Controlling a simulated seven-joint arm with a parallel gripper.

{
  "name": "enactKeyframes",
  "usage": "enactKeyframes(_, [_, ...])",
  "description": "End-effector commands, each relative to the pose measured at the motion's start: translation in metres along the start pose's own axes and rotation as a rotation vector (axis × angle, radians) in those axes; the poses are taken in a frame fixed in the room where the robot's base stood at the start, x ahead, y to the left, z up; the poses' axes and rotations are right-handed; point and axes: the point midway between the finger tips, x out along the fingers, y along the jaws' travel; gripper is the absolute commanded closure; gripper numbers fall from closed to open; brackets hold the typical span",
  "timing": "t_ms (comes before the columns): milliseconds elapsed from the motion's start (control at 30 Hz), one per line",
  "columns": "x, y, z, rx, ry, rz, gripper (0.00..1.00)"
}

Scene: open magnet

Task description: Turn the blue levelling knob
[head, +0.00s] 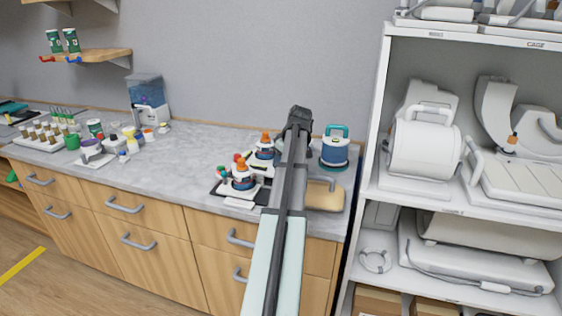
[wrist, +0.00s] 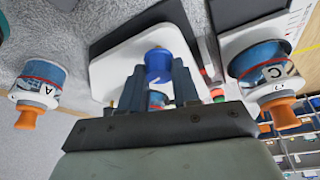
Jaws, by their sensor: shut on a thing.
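In the wrist view, the blue levelling knob (wrist: 158,66) stands between the two fingers of my gripper (wrist: 160,72), which is shut on it. A small yellow piece shows at the knob's far end. The knob is over a white plate (wrist: 112,72) with a dark edge. Part of the knob's surroundings is hidden by the fingers and the gripper body. In the head view, my arm covers the knob and the fingers, so neither can be made out there.
Orange-capped bottles stand on both sides in the wrist view: one marked A (wrist: 40,82), one marked C (wrist: 262,68). In the head view, a blue-and-teal container (head: 335,152) and a tan block (head: 325,196) are right of my arm. A white shelf unit (head: 372,190) stands farther right.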

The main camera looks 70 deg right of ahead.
Motion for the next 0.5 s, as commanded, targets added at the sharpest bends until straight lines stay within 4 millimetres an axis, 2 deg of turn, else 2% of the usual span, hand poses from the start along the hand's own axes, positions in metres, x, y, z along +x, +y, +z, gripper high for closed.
enactKeyframes(500, [-0.0001, -0.0027, -0.0015, 0.445, -0.014, 0.183, 1.00])
